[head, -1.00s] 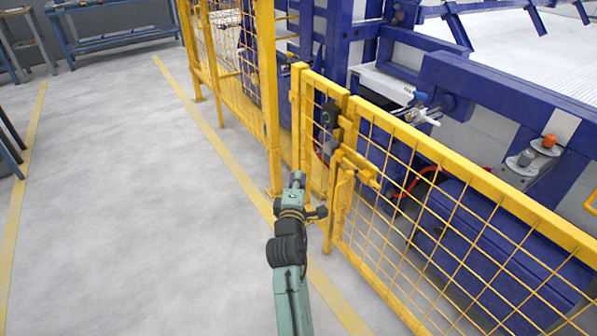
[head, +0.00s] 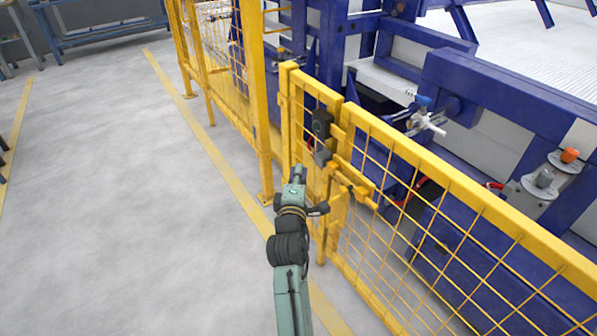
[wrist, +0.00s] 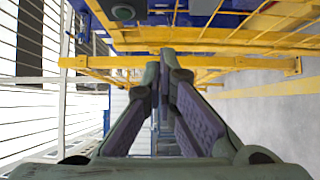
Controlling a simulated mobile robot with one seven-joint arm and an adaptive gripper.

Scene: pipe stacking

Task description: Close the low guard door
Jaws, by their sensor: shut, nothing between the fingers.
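The low guard door appears to be the narrow yellow mesh panel (head: 308,88) between a yellow post and the longer low fence. It stands nearly in line with that fence; I cannot tell whether its edge is fully closed. A dark lock box (head: 321,125) and a yellow slide latch (head: 352,180) sit where the two meet. My gripper (head: 299,171) is in front of the door's lower part, on the floor side; contact is unclear. In the wrist view my gripper (wrist: 165,56) has its fingertips together and empty, with a yellow bar (wrist: 230,63) just beyond.
The long yellow mesh fence (head: 470,200) runs to the lower right, with blue machinery (head: 480,95) behind it. A tall yellow post (head: 258,110) and taller fence stand left of the door. Open grey floor (head: 130,210) lies to the left. A blue bench (head: 100,30) stands far back.

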